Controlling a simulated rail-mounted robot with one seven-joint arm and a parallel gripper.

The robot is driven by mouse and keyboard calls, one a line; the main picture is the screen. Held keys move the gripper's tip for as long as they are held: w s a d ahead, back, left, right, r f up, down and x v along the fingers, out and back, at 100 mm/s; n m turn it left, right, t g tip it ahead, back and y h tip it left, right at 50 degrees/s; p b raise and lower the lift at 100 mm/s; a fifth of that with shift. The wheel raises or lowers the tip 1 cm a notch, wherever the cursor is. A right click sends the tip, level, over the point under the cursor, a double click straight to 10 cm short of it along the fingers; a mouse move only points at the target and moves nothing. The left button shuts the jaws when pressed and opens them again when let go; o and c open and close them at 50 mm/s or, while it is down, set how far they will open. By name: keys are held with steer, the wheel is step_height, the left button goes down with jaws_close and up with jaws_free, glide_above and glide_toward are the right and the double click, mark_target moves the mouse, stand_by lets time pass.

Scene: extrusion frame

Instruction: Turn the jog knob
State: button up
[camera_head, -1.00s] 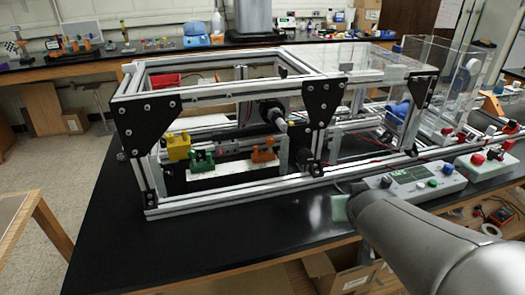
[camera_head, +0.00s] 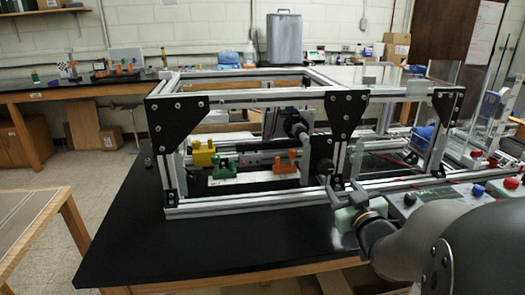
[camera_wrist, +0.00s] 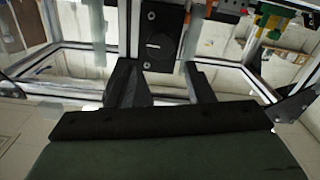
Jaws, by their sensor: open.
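A grey control box (camera_head: 455,192) with a small display stands at the front right of the bench, partly hidden by my arm. A dark knob (camera_head: 410,199), a blue knob (camera_head: 478,191) and a red knob (camera_head: 511,183) show on or near it; I cannot tell which one is the jog knob. My gripper (camera_head: 343,190) is open and empty, left of the box and close to the frame's front rail. In the wrist view my open gripper (camera_wrist: 158,68) points at the frame, with a black plate (camera_wrist: 161,40) beyond its fingers. No knob is clear there.
The aluminium extrusion frame (camera_head: 260,207) fills the middle of the black bench (camera_head: 125,235), with black corner plates near my gripper. Yellow (camera_head: 203,153), green (camera_head: 222,168) and orange (camera_head: 285,163) parts sit inside it. The bench's front left is clear.

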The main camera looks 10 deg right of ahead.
mark_target(328, 170)
steer(key=w+p, duration=0.7)
steer(key=p, duration=0.1)
steer(key=w+p, duration=0.4)
steer(key=p, duration=0.1)
steer(key=shift+w+d, duration=0.25)
steer(key=shift+w, duration=0.1)
steer(key=c, duration=0.7)
